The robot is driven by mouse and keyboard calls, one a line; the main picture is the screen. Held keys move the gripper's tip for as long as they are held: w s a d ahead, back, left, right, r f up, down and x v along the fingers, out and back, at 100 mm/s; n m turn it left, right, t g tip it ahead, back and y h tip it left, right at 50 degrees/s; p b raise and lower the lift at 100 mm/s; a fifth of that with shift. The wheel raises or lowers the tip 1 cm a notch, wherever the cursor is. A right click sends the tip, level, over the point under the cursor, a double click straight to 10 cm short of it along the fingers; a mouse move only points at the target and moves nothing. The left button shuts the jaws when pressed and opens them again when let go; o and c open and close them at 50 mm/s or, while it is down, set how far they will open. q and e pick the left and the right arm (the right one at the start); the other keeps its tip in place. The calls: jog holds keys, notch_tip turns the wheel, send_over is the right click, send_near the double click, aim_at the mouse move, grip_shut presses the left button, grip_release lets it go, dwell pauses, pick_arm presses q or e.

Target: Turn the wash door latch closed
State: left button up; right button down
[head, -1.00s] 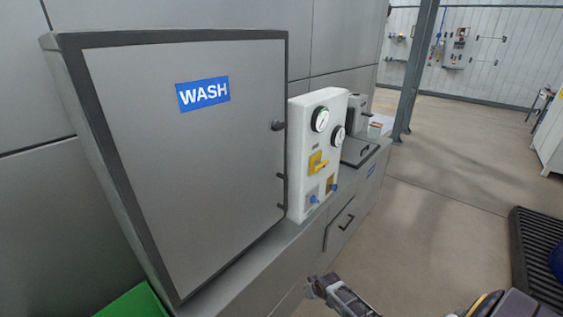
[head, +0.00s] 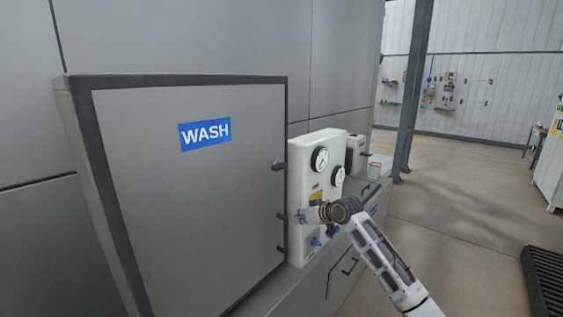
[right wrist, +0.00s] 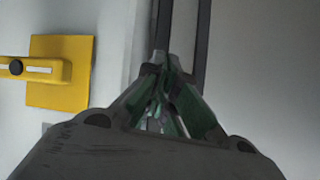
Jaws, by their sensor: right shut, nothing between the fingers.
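The grey wash door (head: 190,215) with a blue WASH label (head: 205,134) stands flat in its dark frame in the head view. A small dark latch knob (head: 278,166) sits at its right edge; how far it is turned is too small to tell. Below it, two dark handle ends (head: 281,249) show on the same edge. My right gripper (head: 300,216) is shut and empty beside the upper handle end; contact cannot be told. In the right wrist view, its closed fingertips (right wrist: 166,66) are beside dark vertical bars (right wrist: 202,45). My left gripper is not in view.
A white panel (head: 302,161) with two gauges and blue knobs stands right of the door, close to my right gripper. Its yellow lever (right wrist: 36,69) shows left of the fingers in the wrist view. Open floor (head: 465,220) lies to the right.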

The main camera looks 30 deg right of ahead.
jog(key=s+a+r+n+t+y, duration=0.1)
jog(key=s+r, duration=0.2)
jog(key=r, duration=0.7)
jog(key=s+a+r+n+t+y, duration=0.1)
jog(key=s+r, duration=0.2)
jog(key=r, duration=0.7)
jog(key=s+a+r+n+y+b, duration=0.1)
jog(key=s+a+r+n, duration=0.1)
jog(key=r, duration=0.8)
jog(key=shift+s+r+t, duration=0.2)
jog(key=shift+s+t, duration=0.2)
jog(key=shift+s, duration=0.1)
jog(key=shift+w, duration=0.2)
jog(key=p, duration=0.3)
send_over(279, 166)
jog(key=s, duration=0.2)
notch_tip(279, 166, down, 2)
jog(key=shift+w+f, duration=0.1)
jog(key=shift+f, duration=0.05)
jog(key=shift+w+f, duration=0.15)
jog(key=shift+f, duration=1.85)
jog(key=shift+p, duration=0.3)
